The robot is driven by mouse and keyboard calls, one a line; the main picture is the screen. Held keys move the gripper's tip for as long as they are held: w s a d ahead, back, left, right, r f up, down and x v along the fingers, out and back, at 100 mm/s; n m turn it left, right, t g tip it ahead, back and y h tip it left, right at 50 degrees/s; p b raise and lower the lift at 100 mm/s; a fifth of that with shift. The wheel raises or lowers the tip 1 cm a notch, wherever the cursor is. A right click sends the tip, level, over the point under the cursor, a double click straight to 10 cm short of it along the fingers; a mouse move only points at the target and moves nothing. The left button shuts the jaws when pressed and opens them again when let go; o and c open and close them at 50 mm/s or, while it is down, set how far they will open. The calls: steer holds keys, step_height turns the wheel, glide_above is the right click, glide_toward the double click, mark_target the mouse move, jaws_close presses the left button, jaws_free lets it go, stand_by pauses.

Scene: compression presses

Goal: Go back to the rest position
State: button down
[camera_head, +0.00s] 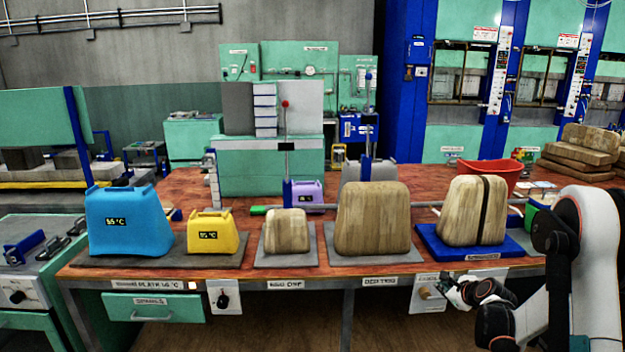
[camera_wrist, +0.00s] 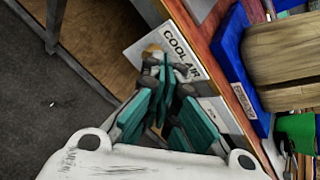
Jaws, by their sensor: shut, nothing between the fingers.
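My gripper (camera_head: 455,290) is low at the right of the table's front edge, in front of the white panel (camera_head: 421,304) with a round knob (camera_head: 425,293). In the wrist view my gripper (camera_wrist: 168,80) has its teal fingers shut and empty. The fingertips lie over the panel, labelled "COOL AIR" (camera_wrist: 180,52), close to the tan knob (camera_wrist: 151,52), which they partly cover. I cannot tell whether they touch it. My arm rises at the right side of the head view.
On the wooden table (camera_head: 370,268) stand a blue container (camera_head: 128,222), a yellow container (camera_head: 212,235), several tan blocks (camera_head: 372,218) and a blue tray (camera_head: 432,240). A red bowl (camera_head: 485,172) and green container (camera_wrist: 297,131) are near my arm. Open floor (camera_wrist: 60,100) lies before the table.

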steer(key=s+a+r+n+g, duration=0.1)
steer(key=s+a+r+n, duration=0.6)
steer(key=a+r, duration=0.25)
steer(key=s+a+r+n+g, duration=0.1)
steer(key=s+a+r+n, duration=0.6)
steer(key=r, duration=0.3)
steer(key=s+a+n+g, duration=0.1)
steer(key=s+n, duration=0.5)
steer(key=s, duration=0.8)
steer(key=s+a+n+g+h, duration=0.1)
steer(key=s+a+n, duration=0.3)
steer(key=s, duration=1)
steer(key=n, duration=0.3)
steer(key=shift+r, duration=0.3)
